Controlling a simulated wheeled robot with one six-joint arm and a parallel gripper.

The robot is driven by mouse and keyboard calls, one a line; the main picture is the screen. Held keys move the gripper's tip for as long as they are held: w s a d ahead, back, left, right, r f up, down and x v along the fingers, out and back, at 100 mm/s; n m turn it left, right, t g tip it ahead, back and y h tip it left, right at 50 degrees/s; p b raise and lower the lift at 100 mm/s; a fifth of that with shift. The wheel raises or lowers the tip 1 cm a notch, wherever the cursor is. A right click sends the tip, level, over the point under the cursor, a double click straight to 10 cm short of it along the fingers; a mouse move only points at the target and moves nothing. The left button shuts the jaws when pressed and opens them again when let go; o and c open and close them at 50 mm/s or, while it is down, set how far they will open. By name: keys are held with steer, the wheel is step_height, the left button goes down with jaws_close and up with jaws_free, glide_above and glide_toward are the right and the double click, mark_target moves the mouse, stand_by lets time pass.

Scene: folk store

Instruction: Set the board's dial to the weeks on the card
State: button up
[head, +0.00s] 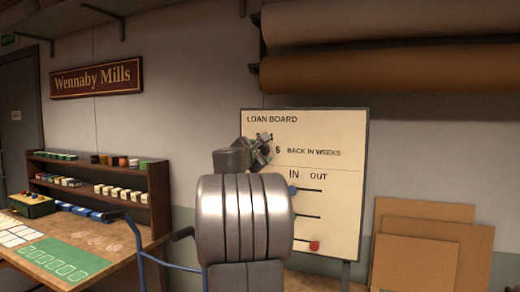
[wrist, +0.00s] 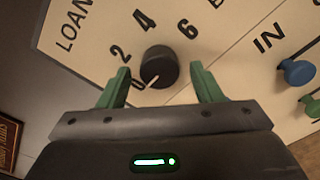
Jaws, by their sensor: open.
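The loan board (head: 335,130) stands upright ahead of me. Its black round dial (wrist: 158,66) shows in the wrist view, with a white pointer line aimed at 0. The numbers 0, 2, 4 and 6 ring it, and another figure is cut off at the top edge. My gripper (wrist: 160,82) is open, with one green finger on each side of the dial; I cannot tell whether either touches it. In the head view my gripper (head: 264,148) and arm hide the dial. I cannot make out a card with weeks on it in either view.
The board's IN/OUT sliders include a blue knob (wrist: 298,72), a green knob (wrist: 312,106) and a red knob (head: 314,245). A bench (head: 110,238) with a shelf unit, white cards (head: 15,235) and a green mat (head: 58,260) is at left. Brown panels (head: 430,250) lean at right.

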steer(key=shift+w+d, duration=0.2)
steer(key=shift+w, duration=0.25)
steer(key=c, duration=1)
